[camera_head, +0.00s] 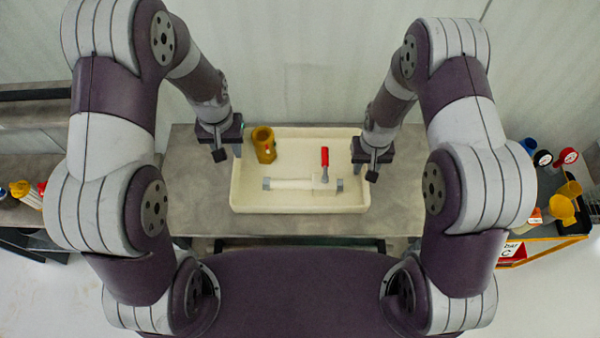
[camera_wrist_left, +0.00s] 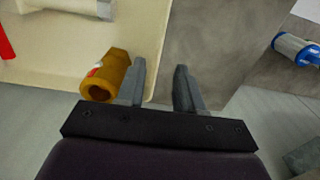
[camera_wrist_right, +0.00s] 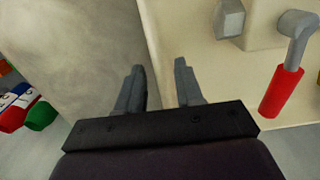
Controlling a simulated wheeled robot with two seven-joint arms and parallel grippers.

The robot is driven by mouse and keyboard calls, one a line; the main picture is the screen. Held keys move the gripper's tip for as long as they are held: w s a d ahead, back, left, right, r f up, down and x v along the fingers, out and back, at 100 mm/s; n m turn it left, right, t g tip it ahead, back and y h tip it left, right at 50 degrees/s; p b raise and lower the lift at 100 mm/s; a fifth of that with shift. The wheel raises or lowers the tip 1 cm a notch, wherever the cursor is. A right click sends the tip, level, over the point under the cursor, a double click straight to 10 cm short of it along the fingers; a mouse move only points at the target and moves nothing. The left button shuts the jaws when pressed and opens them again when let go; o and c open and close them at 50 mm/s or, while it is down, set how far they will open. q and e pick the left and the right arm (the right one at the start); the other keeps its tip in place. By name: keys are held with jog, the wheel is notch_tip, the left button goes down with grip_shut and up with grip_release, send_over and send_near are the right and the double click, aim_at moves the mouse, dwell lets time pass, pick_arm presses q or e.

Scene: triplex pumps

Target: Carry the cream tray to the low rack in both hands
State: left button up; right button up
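The cream tray (camera_head: 345,200) sits on a grey table in the middle of the head view. It holds a brass-coloured fitting (camera_head: 264,145) and a white pipe piece (camera_head: 300,184) with grey ends and a red handle (camera_head: 325,160). My left gripper (camera_head: 228,152) is at the tray's left side, open; in the left wrist view the tray rim (camera_wrist_left: 162,60) runs between its fingers. My right gripper (camera_head: 365,168) is at the right side, open; the rim (camera_wrist_right: 155,45) runs between its fingers. I cannot tell how deep the fingers reach. Which furniture is the low rack is unclear.
Grey shelves (camera_head: 35,110) stand at the far left with small coloured parts (camera_head: 25,190). A cart (camera_head: 560,232) with yellow, red and blue items stands at the right. Bare grey table top (camera_head: 195,200) shows beside the tray; a pale wall stands behind.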

jog(key=shift+r, duration=0.25)
pick_arm(q)
notch_tip(320, 180, up, 3)
jog(key=shift+r, duration=0.1)
pick_arm(e)
notch_tip(320, 180, up, 12)
jog(key=shift+f, duration=0.25)
